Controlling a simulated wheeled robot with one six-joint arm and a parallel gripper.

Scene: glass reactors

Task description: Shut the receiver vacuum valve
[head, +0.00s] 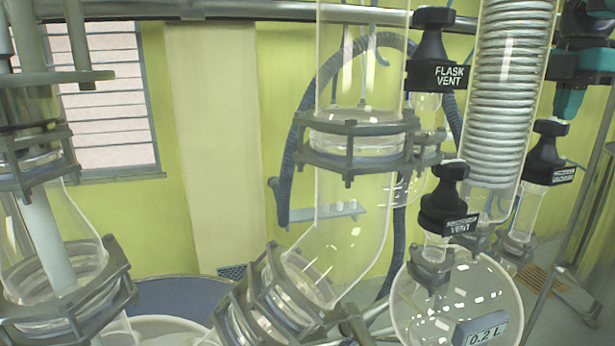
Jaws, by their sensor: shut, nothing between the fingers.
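The receiver vacuum valve (547,150) is a black knob on a glass neck at the right, with a small black label whose two lines are hard to read. The knob stands upright; I cannot tell from its look how far it is open. My gripper (568,112), dark with teal fingers, reaches in at the upper right edge and points down. It is shut and empty, just above and a little right of the knob, apparently apart from it. Part of my gripper is cut off by the picture edge.
The receiver vent valve (448,200) stands left of it on the round receiver flask (455,300). The flask vent valve (434,60) hangs above. A coiled glass condenser (510,90) stands close to the left of my gripper. Metal rods (590,205) run along the right.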

